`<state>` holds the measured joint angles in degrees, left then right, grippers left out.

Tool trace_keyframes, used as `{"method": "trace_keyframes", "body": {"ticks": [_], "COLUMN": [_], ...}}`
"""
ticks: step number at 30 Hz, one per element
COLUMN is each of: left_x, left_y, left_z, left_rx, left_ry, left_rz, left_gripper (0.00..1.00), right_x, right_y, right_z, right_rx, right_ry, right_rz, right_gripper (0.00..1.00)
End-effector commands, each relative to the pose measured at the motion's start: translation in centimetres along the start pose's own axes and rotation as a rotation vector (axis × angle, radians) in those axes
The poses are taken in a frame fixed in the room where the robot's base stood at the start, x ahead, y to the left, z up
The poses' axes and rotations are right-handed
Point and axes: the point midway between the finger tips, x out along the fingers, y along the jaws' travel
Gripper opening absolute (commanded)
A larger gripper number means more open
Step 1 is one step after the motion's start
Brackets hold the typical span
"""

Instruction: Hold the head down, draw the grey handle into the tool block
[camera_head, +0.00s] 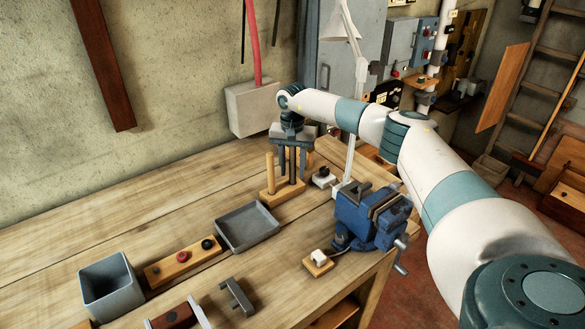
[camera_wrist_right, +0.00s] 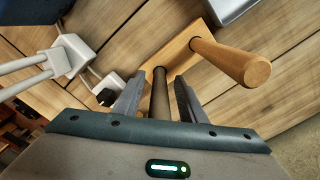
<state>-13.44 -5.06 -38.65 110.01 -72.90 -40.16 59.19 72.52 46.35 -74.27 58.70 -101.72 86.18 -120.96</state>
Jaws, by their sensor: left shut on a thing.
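The tool block (camera_head: 284,193) is a light wooden base on the bench, with a pale wooden dowel (camera_head: 270,168) and a dark grey upright rod (camera_head: 292,165), probably the grey handle. My right gripper (camera_head: 292,172) is above the block, pointing down. In the right wrist view, its two fingers (camera_wrist_right: 158,100) are apart on either side of the dark rod (camera_wrist_right: 158,92), with a gap on both sides. The thick dowel (camera_wrist_right: 232,62) stands beside it on the block (camera_wrist_right: 183,45). I cannot identify the head. My left gripper is not in view.
A blue vise (camera_head: 370,218) stands at the bench's right edge. A grey tray (camera_head: 247,228), a grey bin (camera_head: 110,286), a button board (camera_head: 183,262), a dark grey bracket-like piece (camera_head: 237,297) and a small white-topped block (camera_head: 318,261) lie nearer. The bench's left part is clear.

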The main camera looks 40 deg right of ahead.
Motion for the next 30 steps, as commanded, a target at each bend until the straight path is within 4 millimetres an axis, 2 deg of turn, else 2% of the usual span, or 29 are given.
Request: {"method": "trace_keyframes", "body": {"ticks": [8,14,24,30], "left_x": [0.0,0.0,0.0,0.0], "left_y": [0.0,0.0,0.0,0.0], "left_z": [0.1,0.1,0.1,0.1], "left_rx": [0.0,0.0,0.0,0.0], "left_ry": [-0.001,-0.001,-0.001,-0.001], "left_rz": [0.0,0.0,0.0,0.0], "left_gripper": [0.42,0.42,0.42,0.42], "right_x": [-1.1,-3.7,-9.6,-11.6], "right_y": [0.0,0.0,0.0,0.0], "right_z": [0.0,-0.1,0.0,0.0], "right_rx": [0.001,0.0,0.0,0.0], "right_ry": [0.0,0.002,0.002,0.001], "right_rz": [0.0,-0.002,-0.002,-0.001], "right_gripper": [0.37,0.37,0.37,0.37]}}
